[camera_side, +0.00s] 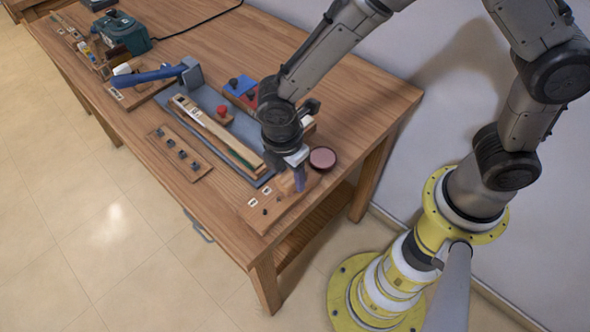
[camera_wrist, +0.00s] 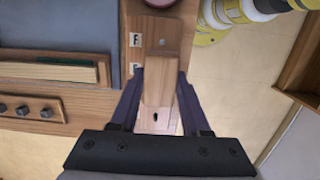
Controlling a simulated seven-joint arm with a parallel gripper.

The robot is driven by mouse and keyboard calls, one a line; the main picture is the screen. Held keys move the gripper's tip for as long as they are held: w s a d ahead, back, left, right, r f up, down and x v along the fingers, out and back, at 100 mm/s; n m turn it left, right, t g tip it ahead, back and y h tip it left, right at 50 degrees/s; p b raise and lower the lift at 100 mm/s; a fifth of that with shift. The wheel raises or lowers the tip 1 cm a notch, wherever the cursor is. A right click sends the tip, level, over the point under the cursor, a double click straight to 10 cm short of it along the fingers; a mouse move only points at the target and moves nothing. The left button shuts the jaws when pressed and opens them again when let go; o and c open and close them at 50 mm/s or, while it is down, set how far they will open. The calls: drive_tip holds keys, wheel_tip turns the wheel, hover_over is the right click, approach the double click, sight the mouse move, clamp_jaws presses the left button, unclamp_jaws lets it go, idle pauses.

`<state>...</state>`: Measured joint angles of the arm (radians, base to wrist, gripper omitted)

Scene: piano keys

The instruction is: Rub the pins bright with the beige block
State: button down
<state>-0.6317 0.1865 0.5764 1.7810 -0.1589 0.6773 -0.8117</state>
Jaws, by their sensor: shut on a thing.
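My gripper (camera_side: 298,182) is low over the wooden board at the table's near right end. In the wrist view its two dark fingers (camera_wrist: 160,78) are shut on the beige block (camera_wrist: 160,85), one on each side. In the side view the gripper mostly hides the block. A small grey pin (camera_wrist: 162,42) shows just beyond the block in the wrist view. A dark pin (camera_side: 265,212) shows on the board near two white labels in the side view. I cannot tell whether the block touches the board or a pin.
A strip with several dark pegs (camera_side: 179,154) lies left of the grey mat (camera_side: 238,125). A long wooden piece with a green strip (camera_side: 218,130) lies on the mat. A round pinkish tin (camera_side: 322,158) stands right of my gripper. A blue-handled hammer (camera_side: 160,74) lies farther back.

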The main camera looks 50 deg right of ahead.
drive_tip(key=shift+a, duration=3.2)
drive_tip(key=shift+d, duration=4.35)
drive_tip(key=shift+a+r, duration=0.1)
drive_tip(key=shift+r, duration=4.05)
drive_tip(key=shift+w, duration=0.1)
drive_tip(key=w+d+f+m, duration=0.2)
drive_tip(key=w+d+m, duration=0.4)
drive_tip(key=d+m, duration=0.2)
drive_tip(key=w+d+f+m+g+y, duration=0.1)
drive_tip(key=w+d+m, duration=0.6)
drive_tip(key=d+m, duration=0.2)
drive_tip(key=shift+w+f+m, duration=0.2)
drive_tip(key=shift+f+m, duration=0.2)
drive_tip(key=shift+m, duration=0.1)
